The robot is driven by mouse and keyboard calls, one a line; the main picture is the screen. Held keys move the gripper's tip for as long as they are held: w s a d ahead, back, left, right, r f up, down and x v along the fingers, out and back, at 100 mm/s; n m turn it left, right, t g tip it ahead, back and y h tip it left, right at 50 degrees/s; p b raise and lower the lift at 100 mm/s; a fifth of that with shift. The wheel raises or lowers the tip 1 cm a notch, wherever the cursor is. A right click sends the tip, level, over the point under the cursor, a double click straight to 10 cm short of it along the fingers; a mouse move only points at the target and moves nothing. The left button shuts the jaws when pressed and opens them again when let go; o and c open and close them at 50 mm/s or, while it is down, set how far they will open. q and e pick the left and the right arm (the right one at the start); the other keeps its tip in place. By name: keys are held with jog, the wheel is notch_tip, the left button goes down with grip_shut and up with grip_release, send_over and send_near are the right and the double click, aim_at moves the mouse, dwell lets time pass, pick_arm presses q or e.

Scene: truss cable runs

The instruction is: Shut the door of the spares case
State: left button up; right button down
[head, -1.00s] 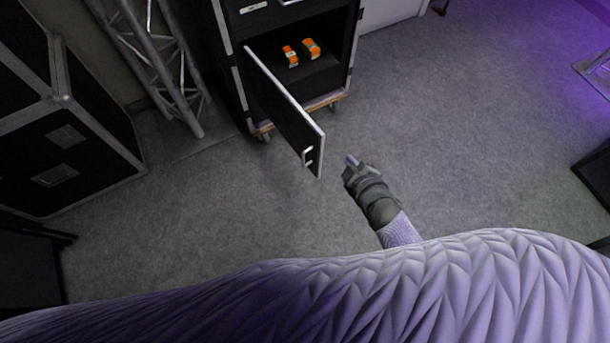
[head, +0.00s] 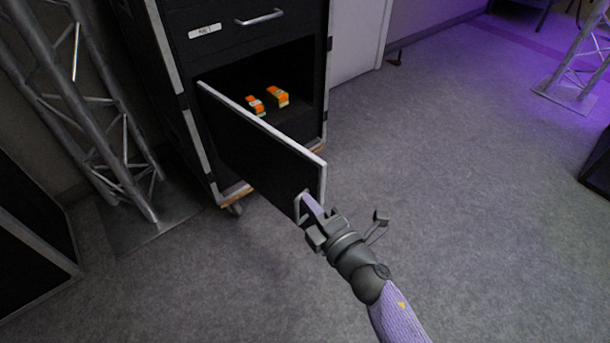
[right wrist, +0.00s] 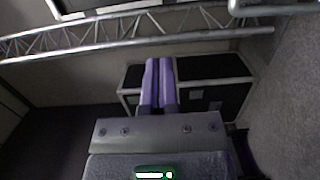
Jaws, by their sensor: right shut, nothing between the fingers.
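The spares case (head: 180,60) is a black case on castors at the upper middle of the head view. Its door (head: 255,145), a black panel with a pale edge, stands wide open, hinged on the left. A pale handle (head: 299,208) is near the door's free end. My left gripper is not in view.
Orange-topped items (head: 277,96) lie inside the open compartment. A closed drawer with a bar handle (head: 260,17) is above it. A metal truss (head: 100,110) stands left of the case; another (head: 578,60) is at far right. The floor (head: 450,170) right of the case is clear.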

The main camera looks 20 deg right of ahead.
aim_at(309, 173)
jog(key=w, duration=0.2)
jog(key=w+d+b, duration=0.1)
jog(key=w, duration=0.4)
jog(key=shift+w+d+f+b, duration=0.1)
jog(key=shift+w+d+b, duration=0.05)
jog(key=shift+d+b, duration=0.25)
jog(key=shift+w+d, duration=0.15)
jog(key=shift+d, duration=0.1)
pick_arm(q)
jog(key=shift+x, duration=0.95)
pick_arm(e)
jog(key=shift+d, duration=0.1)
